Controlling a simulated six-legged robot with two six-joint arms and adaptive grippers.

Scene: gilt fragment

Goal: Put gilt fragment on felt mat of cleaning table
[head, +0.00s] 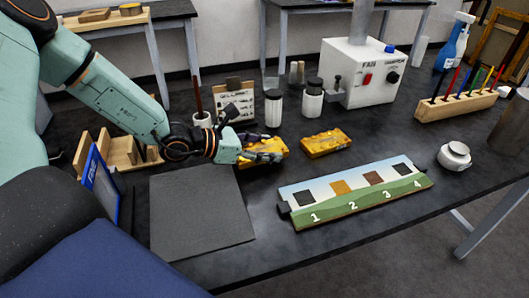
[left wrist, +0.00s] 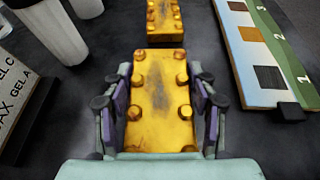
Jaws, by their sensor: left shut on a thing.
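My left gripper (head: 262,156) is shut on a gilt fragment (left wrist: 160,95), a yellow-gold block with studs and dark stains. In the left wrist view the gripper's fingers (left wrist: 160,110) press on both sides of it. In the head view the held fragment (head: 268,147) is partly covered by the fingers, at or just above the table; I cannot tell which. A second gilt fragment (head: 325,142) lies to its right on the table, also at the top of the left wrist view (left wrist: 165,18). The dark grey felt mat (head: 202,215) lies empty, left and in front of the gripper.
A numbered board (head: 355,195) with colour squares lies right of the mat. Bottles (head: 312,98), a small card stand (head: 238,101) and a white fan box (head: 360,75) stand behind. A wooden rack (head: 120,155) and blue box (head: 101,187) are left of the mat.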

